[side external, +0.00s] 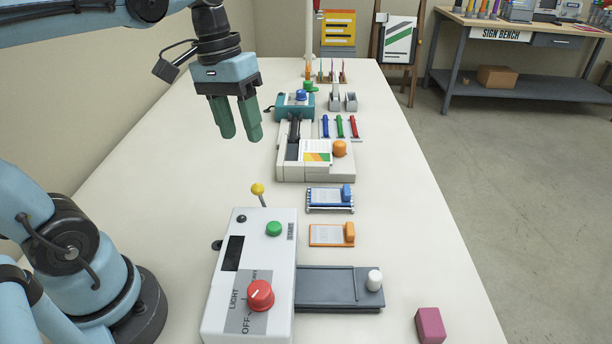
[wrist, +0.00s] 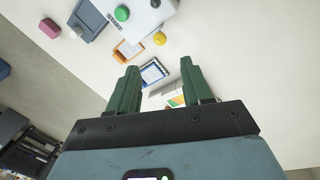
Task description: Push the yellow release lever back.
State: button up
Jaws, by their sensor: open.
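The yellow release lever (side external: 257,189) is a round yellow knob on a short thin stalk at the far end of the white laminator (side external: 225,300). The stalk leans to the left in the side view. The yellow knob also shows in the wrist view (wrist: 160,38), beyond my fingertips. My gripper (side external: 240,138) has two green fingers and hangs above the table, farther back than the lever and clear of it. In the wrist view my fingers (wrist: 160,75) are apart with nothing between them.
The laminator carries a red dial (side external: 260,295) and a green button (side external: 273,229). A grey tray (side external: 325,287) adjoins its right side. Orange (side external: 330,235) and blue (side external: 330,198) clipboards lie beyond, then a cream machine (side external: 315,172). A magenta block (side external: 430,325) sits front right. The table's left side is clear.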

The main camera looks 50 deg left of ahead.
aim_at(257, 184)
jog(key=shift+m, duration=0.6)
jog(key=f, duration=0.4)
jog(key=d+f, duration=0.1)
jog(key=f, duration=0.3)
jog(key=d+f, duration=0.1)
jog(key=f, duration=0.3)
jog(key=shift+w, duration=0.4)
grip_shut()
